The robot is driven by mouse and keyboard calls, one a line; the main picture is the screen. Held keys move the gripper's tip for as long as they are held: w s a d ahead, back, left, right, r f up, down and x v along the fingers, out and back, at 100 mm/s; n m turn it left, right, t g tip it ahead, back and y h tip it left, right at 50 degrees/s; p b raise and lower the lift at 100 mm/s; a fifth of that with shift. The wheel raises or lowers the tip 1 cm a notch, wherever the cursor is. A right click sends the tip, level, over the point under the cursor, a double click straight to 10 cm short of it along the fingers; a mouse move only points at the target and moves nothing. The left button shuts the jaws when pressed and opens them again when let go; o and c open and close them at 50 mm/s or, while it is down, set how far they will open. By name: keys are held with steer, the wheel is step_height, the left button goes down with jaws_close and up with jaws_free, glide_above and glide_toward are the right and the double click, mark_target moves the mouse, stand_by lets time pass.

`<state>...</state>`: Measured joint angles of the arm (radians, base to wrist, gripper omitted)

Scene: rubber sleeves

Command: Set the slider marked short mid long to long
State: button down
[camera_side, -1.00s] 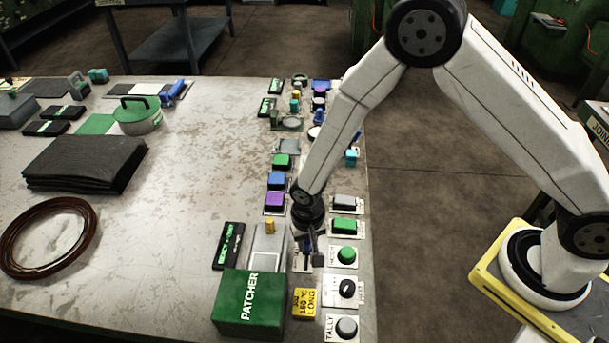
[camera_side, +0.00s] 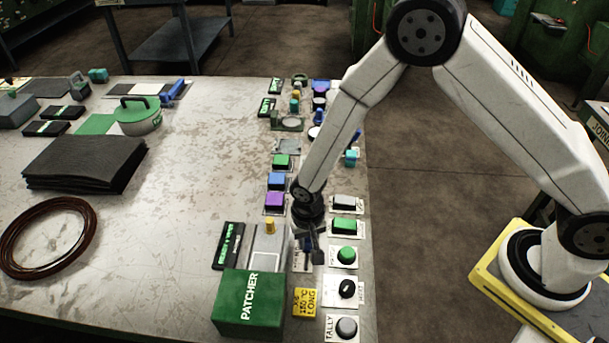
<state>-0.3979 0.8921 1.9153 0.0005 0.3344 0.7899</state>
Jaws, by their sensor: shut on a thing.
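My gripper (camera_side: 309,248) points down over the slider (camera_side: 303,266), a narrow pale plate between the grey patcher unit and the column of buttons. Its fingers are shut on the slider's knob, which they mostly hide. The slider's short, mid and long marks are too small and too covered to read, so I cannot tell the knob's exact position. A yellow tag (camera_side: 306,303) below the slider carries the word LONG.
The green PATCHER box (camera_side: 248,303) stands close at the lower left. A green button (camera_side: 347,254), a black dial (camera_side: 346,289) and a grey TALLY button (camera_side: 346,327) line the right. Black folded sheets (camera_side: 85,163) and a brown coil (camera_side: 48,238) lie left; the table's middle is clear.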

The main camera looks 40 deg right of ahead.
steer(key=shift+w+d, duration=1)
steer(key=shift+d, duration=0.05)
steer(key=c, duration=0.5)
jaws_free()
steer(key=shift+r, duration=0.1)
steer(key=shift+r, duration=3.8)
